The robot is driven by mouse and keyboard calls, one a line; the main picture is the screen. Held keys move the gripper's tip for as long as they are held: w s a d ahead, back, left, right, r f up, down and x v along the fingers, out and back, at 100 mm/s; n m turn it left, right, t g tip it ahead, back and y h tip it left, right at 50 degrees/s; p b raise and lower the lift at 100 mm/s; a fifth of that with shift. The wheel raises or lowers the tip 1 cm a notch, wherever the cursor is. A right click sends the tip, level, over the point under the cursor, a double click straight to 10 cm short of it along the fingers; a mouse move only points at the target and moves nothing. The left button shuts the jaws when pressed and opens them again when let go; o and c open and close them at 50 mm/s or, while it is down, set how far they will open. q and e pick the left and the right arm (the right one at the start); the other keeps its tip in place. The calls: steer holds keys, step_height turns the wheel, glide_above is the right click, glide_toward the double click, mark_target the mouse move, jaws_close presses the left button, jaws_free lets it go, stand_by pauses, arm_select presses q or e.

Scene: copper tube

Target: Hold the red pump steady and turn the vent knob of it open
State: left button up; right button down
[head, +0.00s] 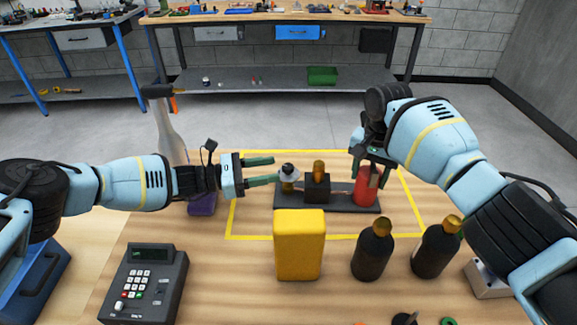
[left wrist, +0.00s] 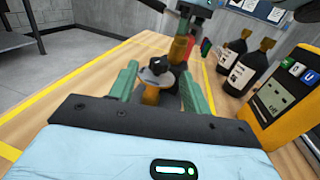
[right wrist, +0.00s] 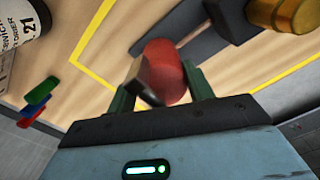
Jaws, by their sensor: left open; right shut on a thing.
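The red pump (head: 366,187) is an upright red cylinder at the right end of a long dark base (head: 340,208). It also shows in the right wrist view (right wrist: 168,58). My right gripper (head: 371,168) is shut on its upper part from above. The vent knob (head: 288,170), dark with a pale part, tops a brass fitting at the left end of the base. My left gripper (head: 276,168) is open and level, its fingers reaching on either side of the knob. The left wrist view shows the knob (left wrist: 158,66) between the fingers; I cannot tell whether they touch it.
A dark block with a brass top (head: 317,185) stands mid-base, close to the left fingers. A yellow box-shaped meter (head: 299,245) and two dark bottles (head: 372,252) stand in front. A keypad device (head: 145,283) is front left. Yellow tape outlines the work area.

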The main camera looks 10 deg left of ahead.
mark_target(288, 166)
arm_select(q)
steer(key=x, duration=0.5)
steer(key=shift+w+d, duration=0.15)
steer(key=shift+d, duration=0.2)
steer(key=c, duration=0.9)
